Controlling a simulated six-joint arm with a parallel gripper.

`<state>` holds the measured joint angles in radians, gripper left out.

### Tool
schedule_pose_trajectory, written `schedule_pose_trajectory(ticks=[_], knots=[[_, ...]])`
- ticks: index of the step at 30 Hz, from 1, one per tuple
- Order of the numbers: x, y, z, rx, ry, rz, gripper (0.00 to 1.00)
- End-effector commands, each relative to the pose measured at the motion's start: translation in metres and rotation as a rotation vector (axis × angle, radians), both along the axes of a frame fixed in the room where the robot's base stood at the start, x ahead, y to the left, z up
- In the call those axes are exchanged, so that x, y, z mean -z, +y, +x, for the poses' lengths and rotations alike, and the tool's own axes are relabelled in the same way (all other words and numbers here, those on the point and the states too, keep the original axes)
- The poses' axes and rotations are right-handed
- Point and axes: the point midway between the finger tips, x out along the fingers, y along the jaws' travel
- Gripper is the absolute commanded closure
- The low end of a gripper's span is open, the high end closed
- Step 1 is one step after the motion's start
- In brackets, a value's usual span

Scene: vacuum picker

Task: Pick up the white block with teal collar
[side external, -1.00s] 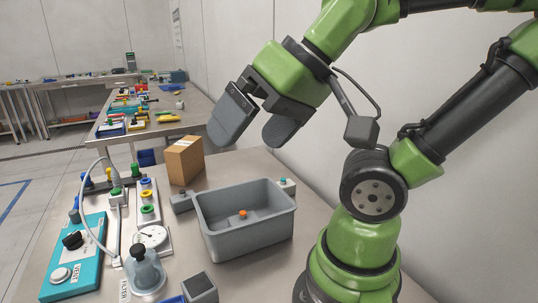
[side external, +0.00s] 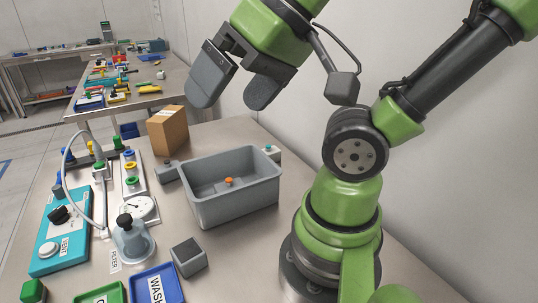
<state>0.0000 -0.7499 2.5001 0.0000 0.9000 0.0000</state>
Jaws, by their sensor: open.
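A small white block with a teal collar (side external: 274,153) stands at the back right corner of the grey bin, partly hidden behind the bin's rim. Its teal part shows just above the rim. My gripper (side external: 231,98) is open and empty. It hangs in the air above and behind the bin in the picture, up and to the left of the block, with clear space between them. Its two dark fingers point down and are spread wide.
The grey bin (side external: 237,204) holds a small orange-topped piece (side external: 228,182). A cardboard box (side external: 168,130) and a grey block stand to its left. A dark-topped cube (side external: 189,257), blue tray (side external: 158,286) and teal vent box (side external: 52,240) are in front. A wall runs behind.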

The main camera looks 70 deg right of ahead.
Motion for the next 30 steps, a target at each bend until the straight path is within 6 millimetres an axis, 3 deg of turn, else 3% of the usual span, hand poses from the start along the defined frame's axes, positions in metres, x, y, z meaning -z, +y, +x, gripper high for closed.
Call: schedule_pose_trajectory(ticks=[1, 4, 13, 17, 23, 30], knots=[[0.000, 0.000, 0.000, 0.000, 0.000, 0.000, 0.05], [0.000, 0.000, 0.000, 0.000, 0.000, 0.000, 0.28], [0.000, -0.001, 0.002, -0.003, 0.003, -0.009, 0.28], [-0.001, -0.013, 0.017, -0.030, 0.037, -0.093, 0.28], [0.007, -0.065, 0.067, -0.170, 0.187, -0.352, 0.28], [0.049, -0.154, 0.115, -0.441, 0.436, -0.589, 0.28]])
